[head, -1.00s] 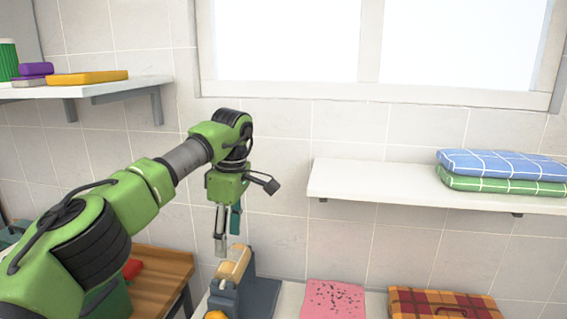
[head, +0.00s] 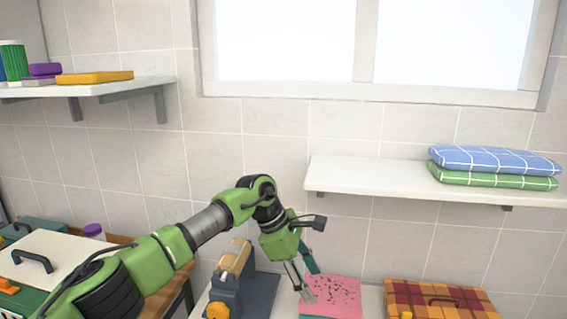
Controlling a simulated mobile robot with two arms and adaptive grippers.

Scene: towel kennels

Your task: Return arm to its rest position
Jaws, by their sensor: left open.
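My left arm comes in from the lower left, and its left gripper (head: 311,281) is open and points down. It is in front of or over the left part of a pink speckled folded towel (head: 338,290); I cannot tell whether it touches it. No object shows between its fingers. My right gripper is out of the picture.
A blue-grey device with a tan roller (head: 236,262) stands left of the gripper. A red plaid item (head: 440,296) lies to the right. Blue (head: 490,160) and green (head: 490,180) checked towels lie on the right wall shelf (head: 370,178). A white-lidded box (head: 50,255) stands lower left.

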